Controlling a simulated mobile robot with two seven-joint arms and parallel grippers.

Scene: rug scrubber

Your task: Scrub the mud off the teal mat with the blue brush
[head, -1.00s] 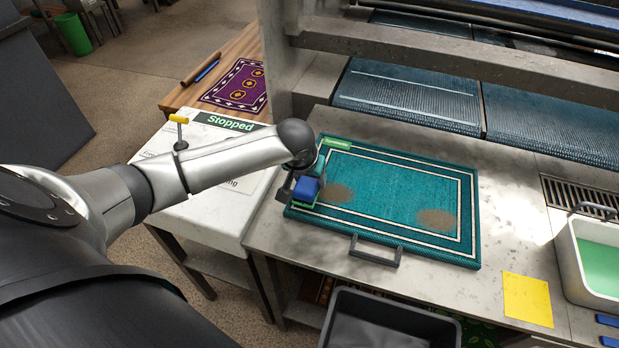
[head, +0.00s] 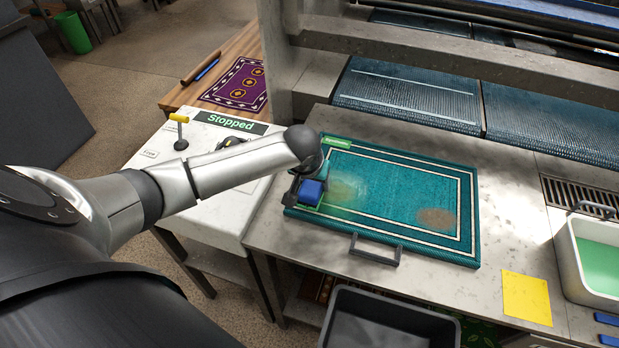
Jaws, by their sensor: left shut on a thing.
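The teal mat (head: 400,180) with white border lines lies flat on the grey worktop. One brown mud patch (head: 437,219) shows on its right part. A pale, faintly greenish smear (head: 347,187) lies on its left part. My left gripper (head: 302,193) is shut on the blue brush (head: 311,192) at the mat's left edge. The brush is low over the mat; its underside is hidden, so I cannot tell if it touches. My right gripper is not in view.
A tub of green liquid (head: 590,255) stands at the right, with a yellow cloth (head: 527,298) left of it. A dark bin (head: 385,325) sits below the front edge. A grey handle (head: 375,252) lies at the mat's front. A panel with a yellow-topped lever (head: 180,118) is at left.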

